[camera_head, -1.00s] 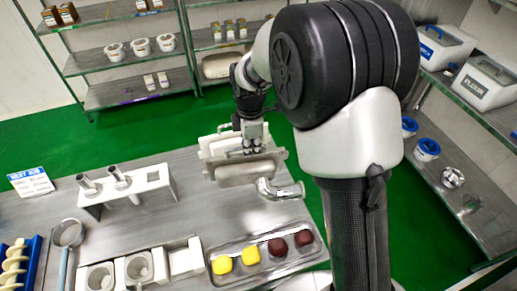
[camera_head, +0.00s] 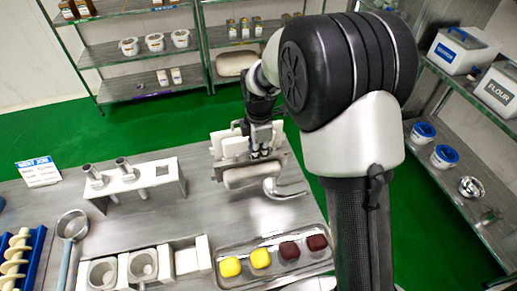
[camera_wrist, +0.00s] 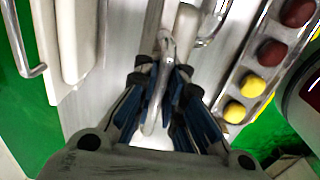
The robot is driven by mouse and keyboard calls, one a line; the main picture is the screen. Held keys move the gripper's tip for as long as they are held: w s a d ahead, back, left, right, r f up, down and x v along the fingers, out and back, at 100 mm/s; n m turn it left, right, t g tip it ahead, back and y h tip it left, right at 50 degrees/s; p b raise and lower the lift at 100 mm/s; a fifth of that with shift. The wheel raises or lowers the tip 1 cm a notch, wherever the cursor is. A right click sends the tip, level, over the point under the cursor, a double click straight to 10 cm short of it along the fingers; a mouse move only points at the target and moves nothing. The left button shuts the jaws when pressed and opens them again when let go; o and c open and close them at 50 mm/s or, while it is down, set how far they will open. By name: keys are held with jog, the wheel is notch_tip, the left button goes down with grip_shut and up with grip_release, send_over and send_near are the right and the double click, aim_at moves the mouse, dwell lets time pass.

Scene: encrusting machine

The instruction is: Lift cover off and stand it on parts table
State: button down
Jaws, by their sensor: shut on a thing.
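My gripper (camera_head: 262,150) is over the far right end of the grey metal parts table (camera_head: 200,215). In the wrist view my gripper (camera_wrist: 160,100) has its blue-padded fingers closed around a thin curved metal bar, which looks like the cover's handle. The cover seems to be the pale, rounded piece (camera_head: 252,176) below my gripper in the head view. White upright plates (camera_head: 234,146) stand close beside it, and a white plate also shows at left in the wrist view (camera_wrist: 75,40). I cannot tell whether the cover touches the table.
A curved metal pipe (camera_head: 285,189) lies close to the right. A tray (camera_head: 235,284) with yellow and dark red pieces is nearer. A white stand (camera_head: 162,172) with metal tubes, white blocks and a strainer (camera_head: 72,225) are to the left. Shelves stand behind and right.

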aim_at(259, 163)
jog(key=shift+f+b, duration=1.25)
jog(key=shift+f, duration=1.05)
jog(key=shift+r+g+p, duration=0.1)
jog(key=shift+g+p, duration=0.3)
jog(key=shift+p, duration=0.6)
jog(key=shift+d, duration=0.1)
jog(key=shift+r, duration=0.1)
jog(key=shift+r+p, duration=2.05)
jog(key=shift+r, duration=0.65)
jog(key=shift+s, duration=0.2)
jog(key=shift+f, duration=0.1)
